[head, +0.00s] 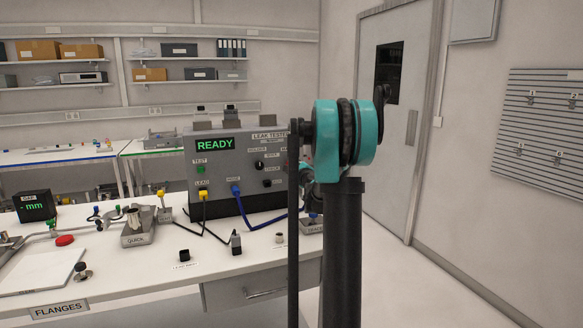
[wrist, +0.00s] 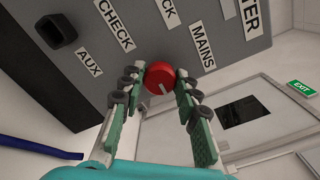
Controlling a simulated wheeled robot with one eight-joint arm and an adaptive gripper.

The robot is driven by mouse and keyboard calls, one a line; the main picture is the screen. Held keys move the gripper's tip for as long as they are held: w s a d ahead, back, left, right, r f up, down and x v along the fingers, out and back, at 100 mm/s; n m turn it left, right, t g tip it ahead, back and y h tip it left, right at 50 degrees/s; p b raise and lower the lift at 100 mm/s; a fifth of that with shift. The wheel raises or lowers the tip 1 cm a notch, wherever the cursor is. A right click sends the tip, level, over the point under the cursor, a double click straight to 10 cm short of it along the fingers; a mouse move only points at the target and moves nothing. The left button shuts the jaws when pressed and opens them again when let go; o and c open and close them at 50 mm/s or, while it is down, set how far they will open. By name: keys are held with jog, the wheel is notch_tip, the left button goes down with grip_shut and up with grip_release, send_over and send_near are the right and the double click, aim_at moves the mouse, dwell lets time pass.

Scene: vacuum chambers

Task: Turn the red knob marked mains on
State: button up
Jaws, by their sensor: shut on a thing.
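The red knob (wrist: 161,72) sits on the grey front panel of the leak tester (head: 220,165), beside the label MAINS (wrist: 203,45) in the wrist view. A pale mark on the knob's face points towards the lower right of that picture. My gripper (wrist: 160,79) has one green-padded finger on each side of the knob, shut on it at the fingertips. The tester's display reads READY in green.
Small fittings and a QUICK block (head: 137,234) stand on the white bench (head: 150,280). A door (head: 393,110) is behind.

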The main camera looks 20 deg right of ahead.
jog(key=o, duration=1.2)
jog(key=shift+c, duration=0.2)
jog(key=s, duration=1.2)
jog(key=shift+d, duration=0.3)
